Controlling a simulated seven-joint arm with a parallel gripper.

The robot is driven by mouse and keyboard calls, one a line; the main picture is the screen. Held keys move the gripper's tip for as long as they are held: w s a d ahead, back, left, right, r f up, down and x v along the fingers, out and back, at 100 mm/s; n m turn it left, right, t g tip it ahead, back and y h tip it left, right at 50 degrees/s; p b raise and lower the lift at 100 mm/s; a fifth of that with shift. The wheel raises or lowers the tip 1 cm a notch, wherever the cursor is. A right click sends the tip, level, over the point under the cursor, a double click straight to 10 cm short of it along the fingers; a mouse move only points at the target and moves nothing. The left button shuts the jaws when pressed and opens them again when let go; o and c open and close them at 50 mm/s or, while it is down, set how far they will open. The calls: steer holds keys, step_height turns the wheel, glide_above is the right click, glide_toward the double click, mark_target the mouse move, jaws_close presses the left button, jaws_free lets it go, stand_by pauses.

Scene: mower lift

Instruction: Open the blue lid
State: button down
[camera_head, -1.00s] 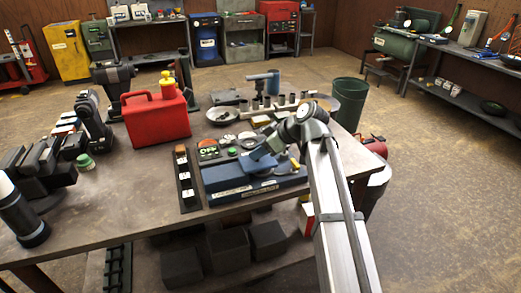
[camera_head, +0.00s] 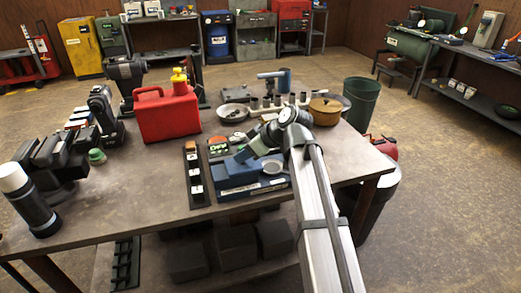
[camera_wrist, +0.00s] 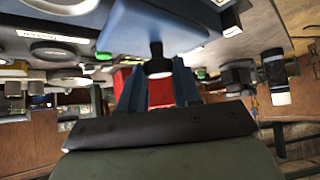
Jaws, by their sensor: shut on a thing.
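The blue lid (camera_head: 236,172) sits on a darker blue base (camera_head: 240,193) near the table's front edge in the head view. My gripper (camera_head: 243,156) reaches in from the right and is at the lid's top back edge, shut on it. In the wrist view, the blue lid (camera_wrist: 155,25) fills the top middle, with a dark knob-like part below it between my gripper's fingers (camera_wrist: 158,75). My arm hides the right part of the base. I cannot tell whether the lid is raised from the base.
A red can (camera_head: 167,113) stands behind left. A black strip (camera_head: 195,178) lies just left of the base. A brown round pot (camera_head: 325,110) and a green bin (camera_head: 360,102) are at the right. Dark tools (camera_head: 55,155) crowd the left.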

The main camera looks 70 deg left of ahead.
steer(key=shift+s, duration=0.4)
steer(key=c, duration=0.8)
jaws_free()
steer(key=v, duration=1.4)
steer(key=shift+r, duration=2.7)
